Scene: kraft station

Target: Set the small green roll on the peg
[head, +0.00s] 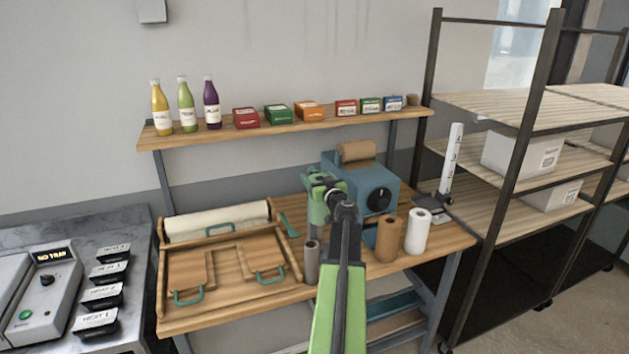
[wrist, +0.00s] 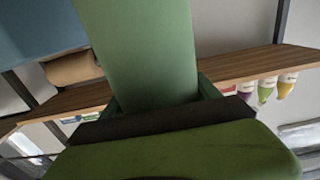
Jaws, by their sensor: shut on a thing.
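My gripper (head: 320,182) is over the table in front of the blue machine, shut on the small green roll (head: 317,210). The roll hangs upright from the jaws in the head view, partly behind my arm. In the wrist view the roll (wrist: 145,50) fills the upper middle, between the green jaws of my gripper (wrist: 158,100). Whether the roll's lower end touches anything is hard to tell. I cannot make out the peg for certain in either view.
A blue machine (head: 372,188) with a black knob and a brown roll (head: 357,151) on top stands behind. A grey roll (head: 311,262), a brown roll (head: 387,238) and a white roll (head: 418,231) stand at the table front. A wooden tray (head: 215,290) is left; a shelf (head: 290,126) is above.

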